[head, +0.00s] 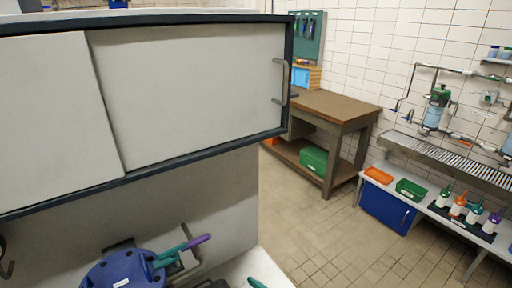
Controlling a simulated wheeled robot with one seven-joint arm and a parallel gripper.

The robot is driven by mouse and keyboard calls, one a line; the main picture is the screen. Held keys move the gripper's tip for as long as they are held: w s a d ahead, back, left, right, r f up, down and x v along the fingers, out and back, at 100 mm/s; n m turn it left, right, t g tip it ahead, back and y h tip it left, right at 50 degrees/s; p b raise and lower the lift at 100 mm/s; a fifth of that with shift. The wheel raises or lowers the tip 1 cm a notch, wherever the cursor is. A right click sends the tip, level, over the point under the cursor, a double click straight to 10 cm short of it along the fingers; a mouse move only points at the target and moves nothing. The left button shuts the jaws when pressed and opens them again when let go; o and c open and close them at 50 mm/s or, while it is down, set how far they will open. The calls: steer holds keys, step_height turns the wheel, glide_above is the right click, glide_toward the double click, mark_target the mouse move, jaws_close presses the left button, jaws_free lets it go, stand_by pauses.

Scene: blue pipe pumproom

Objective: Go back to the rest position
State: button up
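My gripper cannot be made out in the head view. The task names no object. A cabinet with pale sliding doors (195,95) in a dark frame fills the upper left, close in front of me. Its doors look shut, and a metal handle (281,82) sits at the right end. Below it, at the bottom edge, is a blue round thing (122,272) with a white label. A teal and purple handled item (184,248) lies beside it.
A wooden workbench (330,104) with a green bin (314,160) on its lower shelf stands against the far wall. A low bench (450,225) at right carries trays and several bottles, with a blue box (387,208) by it. Tiled floor (310,218) between is clear.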

steer(key=s+d+f+m+t+h, duration=0.1)
steer(key=s+d+f+m+h, duration=0.3)
steer(key=s, duration=0.5)
steer(key=s+d+f+m+t+h, duration=0.1)
steer(key=s+d+f+h, duration=0.1)
steer(key=s+f, duration=0.5)
steer(key=s+r+t+h, duration=0.1)
steer(key=s+r, duration=0.4)
steer(key=s, duration=0.4)
steer(key=s+r+t, duration=0.2)
steer(key=s+r, duration=0.4)
steer(key=s, duration=0.4)
steer(key=shift+d+r+h, duration=0.15)
steer(key=shift+r+h, duration=0.1)
steer(key=shift+h, duration=0.15)
